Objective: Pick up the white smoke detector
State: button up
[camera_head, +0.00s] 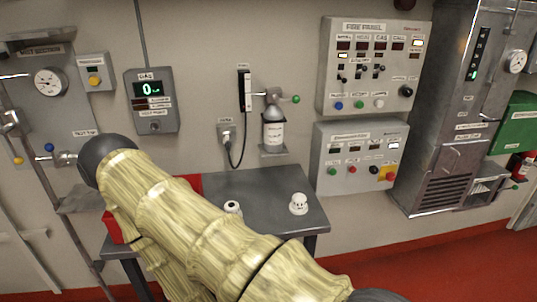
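A small white round object, which looks like the smoke detector (298,204), sits on the right part of the dark grey table (270,184). It has dark marks on its side and stands clear of my arm in the picture. A second small white object with a dark spot on top (232,206) is on the same table, left of it. My gripper is not visible in the head view; only my arm, in a pale yellow cover, crosses the lower left and middle.
Behind the table, the wall carries a gas panel (152,103), a bottle on a bracket (272,130), a fire panel (372,68) and a lower control box (359,160). A grey cabinet (440,120) stands at right. A red item (190,182) is partly behind my arm.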

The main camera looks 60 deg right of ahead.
aim_at(298, 206)
jog(key=u, duration=0.05)
jog(key=i, duration=0.75)
jog(key=z, duration=1.9)
